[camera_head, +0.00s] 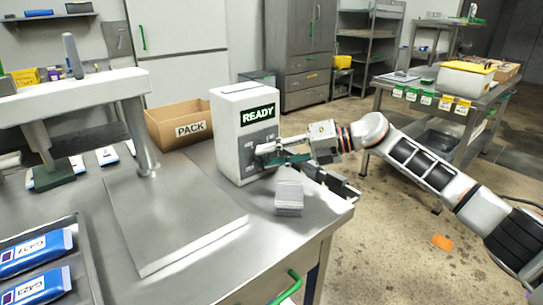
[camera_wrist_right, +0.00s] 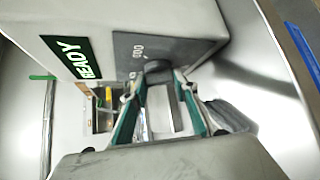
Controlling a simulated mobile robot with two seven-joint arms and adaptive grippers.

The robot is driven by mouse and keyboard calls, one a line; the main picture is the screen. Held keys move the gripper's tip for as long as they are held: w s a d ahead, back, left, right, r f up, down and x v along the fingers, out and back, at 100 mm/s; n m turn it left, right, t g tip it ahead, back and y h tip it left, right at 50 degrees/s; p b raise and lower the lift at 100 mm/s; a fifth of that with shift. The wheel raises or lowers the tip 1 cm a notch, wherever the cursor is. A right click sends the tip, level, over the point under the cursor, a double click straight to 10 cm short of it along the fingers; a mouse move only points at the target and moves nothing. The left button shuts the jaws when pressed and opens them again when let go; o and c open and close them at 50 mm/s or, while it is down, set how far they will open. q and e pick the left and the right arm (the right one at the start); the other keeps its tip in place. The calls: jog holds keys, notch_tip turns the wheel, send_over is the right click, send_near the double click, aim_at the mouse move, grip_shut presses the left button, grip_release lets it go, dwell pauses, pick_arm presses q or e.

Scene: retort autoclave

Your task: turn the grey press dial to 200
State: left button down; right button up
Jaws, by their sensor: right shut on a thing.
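The white control box (camera_head: 232,150) stands on the steel bench, with a green READY sign and a grey dial panel on its front. The dial (camera_wrist_right: 157,70) shows in the right wrist view as a dark round knob on the grey panel (camera_wrist_right: 165,47), with partly legible numbers around it. My right gripper (camera_head: 268,153) reaches the panel from the right. In the right wrist view its fingertips (camera_wrist_right: 159,80) are shut on the dial, one at each side. In the head view the fingers hide most of the dial. I cannot read its setting. My left gripper is not in view.
A grey block-like stack (camera_head: 289,197) stands on the bench just below my right gripper. The white press (camera_head: 85,93) and a PACK carton (camera_head: 182,123) stand to the left of the box. A tray with blue pouches (camera_head: 35,255) is at front left.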

jog(key=shift+o, duration=0.2)
jog(key=shift+r+p, duration=0.3)
jog(key=shift+p, duration=0.05)
jog(key=n+t+h+p, duration=0.1)
jog(key=h+p, duration=0.1)
jog(key=p, duration=0.2)
jog(key=n+h+p, duration=0.2)
jog(key=p, duration=0.2)
jog(key=shift+s+a+r+t+h, duration=0.1)
jog(key=shift+a+r+t+h, duration=0.1)
jog(key=shift+t+h, duration=0.15)
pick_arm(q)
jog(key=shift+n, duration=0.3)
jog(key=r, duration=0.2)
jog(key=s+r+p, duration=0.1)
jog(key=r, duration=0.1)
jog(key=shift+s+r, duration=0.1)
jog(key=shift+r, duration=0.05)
pick_arm(e)
jog(key=shift+f, duration=0.3)
jog(key=o, duration=1.1)
